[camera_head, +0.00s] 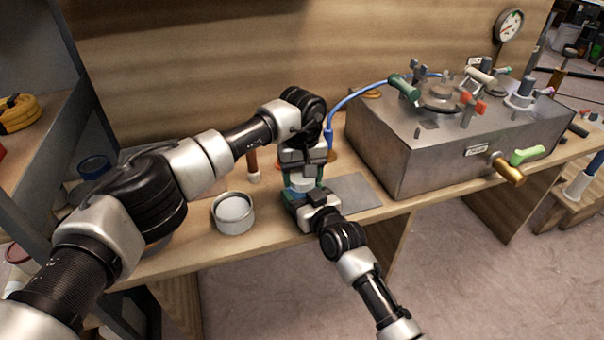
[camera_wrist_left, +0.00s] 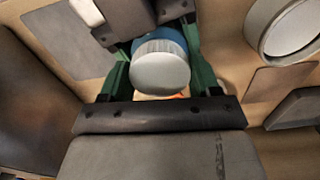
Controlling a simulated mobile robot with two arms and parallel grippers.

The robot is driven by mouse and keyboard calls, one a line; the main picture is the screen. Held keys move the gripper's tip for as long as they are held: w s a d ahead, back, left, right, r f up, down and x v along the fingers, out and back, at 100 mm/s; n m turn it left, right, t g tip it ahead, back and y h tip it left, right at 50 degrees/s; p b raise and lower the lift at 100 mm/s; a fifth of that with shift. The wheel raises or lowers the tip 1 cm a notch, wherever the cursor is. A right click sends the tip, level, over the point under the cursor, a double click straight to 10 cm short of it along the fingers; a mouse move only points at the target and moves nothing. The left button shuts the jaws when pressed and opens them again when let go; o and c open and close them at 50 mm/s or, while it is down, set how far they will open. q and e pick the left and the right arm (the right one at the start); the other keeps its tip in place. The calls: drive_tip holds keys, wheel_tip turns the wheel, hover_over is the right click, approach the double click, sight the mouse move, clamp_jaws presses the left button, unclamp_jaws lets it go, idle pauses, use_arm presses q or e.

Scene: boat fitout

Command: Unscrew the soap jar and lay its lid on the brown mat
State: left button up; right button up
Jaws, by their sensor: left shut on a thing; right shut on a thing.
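The soap jar has a blue body (camera_head: 298,190) and a white ribbed lid (camera_head: 302,184). In the left wrist view the lid (camera_wrist_left: 160,72) is in front of the blue body (camera_wrist_left: 156,43). My left gripper (camera_head: 303,178) reaches down from above and is shut on the lid, its green fingers either side of it. My right gripper (camera_head: 300,196) comes from the front and is shut on the jar body. A brown mat (camera_wrist_left: 275,88) shows at the right of the left wrist view. I cannot make it out clearly in the head view.
A grey mat (camera_head: 356,193) lies right of the jar. An open round tub (camera_head: 233,213) stands left of the grippers. A wooden-handled tool (camera_head: 253,166) is behind the tub. A large metal box (camera_head: 420,150) with valves fills the bench's right side. A blue hose (camera_head: 345,103) runs behind.

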use_arm(q)
drive_tip(key=n, duration=0.4)
drive_tip(key=shift+n, duration=0.3)
drive_tip(key=n, duration=0.5)
drive_tip(key=shift+n, duration=0.3)
drive_tip(key=o, duration=1)
